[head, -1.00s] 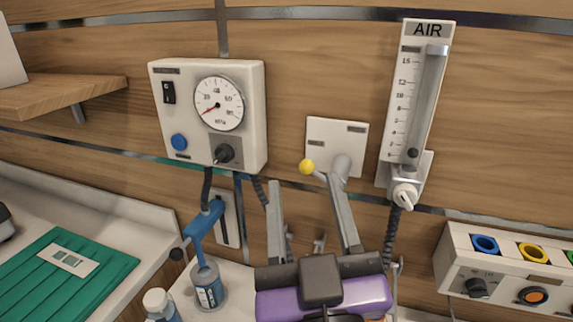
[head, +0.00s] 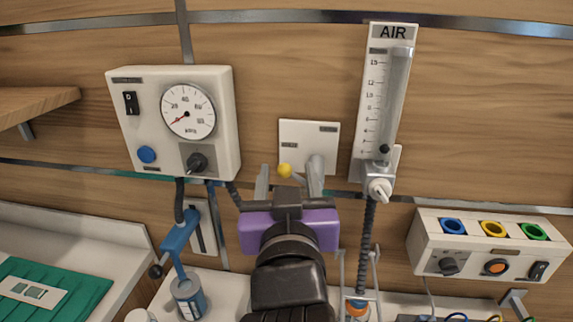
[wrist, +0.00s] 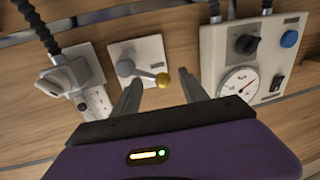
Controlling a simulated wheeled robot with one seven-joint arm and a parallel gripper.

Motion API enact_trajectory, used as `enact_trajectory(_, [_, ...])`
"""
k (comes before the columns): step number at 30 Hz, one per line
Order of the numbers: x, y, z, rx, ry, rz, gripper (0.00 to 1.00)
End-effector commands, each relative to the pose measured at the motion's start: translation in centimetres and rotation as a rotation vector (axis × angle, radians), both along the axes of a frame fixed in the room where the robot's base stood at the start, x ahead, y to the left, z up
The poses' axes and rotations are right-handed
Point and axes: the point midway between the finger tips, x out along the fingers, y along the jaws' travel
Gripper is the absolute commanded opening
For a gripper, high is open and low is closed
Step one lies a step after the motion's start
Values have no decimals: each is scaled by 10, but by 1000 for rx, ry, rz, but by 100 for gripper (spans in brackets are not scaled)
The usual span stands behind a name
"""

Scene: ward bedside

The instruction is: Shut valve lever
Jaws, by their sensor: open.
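The valve is a white wall plate (head: 308,138) with a grey hub and a short lever ending in a yellow ball (head: 284,170). In the head view the lever points left from the hub. My gripper (head: 289,181) is open in front of and just below the valve, its fingers partly hidden behind its purple body. In the wrist view the picture is turned over, and the yellow ball (wrist: 163,80) shows between the two open fingers. The lever's grey hub (wrist: 126,68) lies beyond the left finger. I cannot tell whether a finger touches the ball.
A gauge box (head: 222,125) is left of the valve and an AIR flowmeter (head: 371,110) with a white knob is right. A socket box (head: 427,240) sits lower right. Plain wall lies above the valve.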

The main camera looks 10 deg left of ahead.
Motion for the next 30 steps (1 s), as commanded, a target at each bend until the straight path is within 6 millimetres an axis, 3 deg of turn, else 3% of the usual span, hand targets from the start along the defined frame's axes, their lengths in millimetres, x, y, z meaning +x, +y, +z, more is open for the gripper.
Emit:
enact_trajectory(6, [17,2,1,0,0,1,51])
enact_trajectory(14, [19,3,0,0,-1,1,51])
enact_trajectory(22, [18,3,0,0,-1,2,2])
enact_trajectory(30, [19,3,-2,-2,4,2,0])
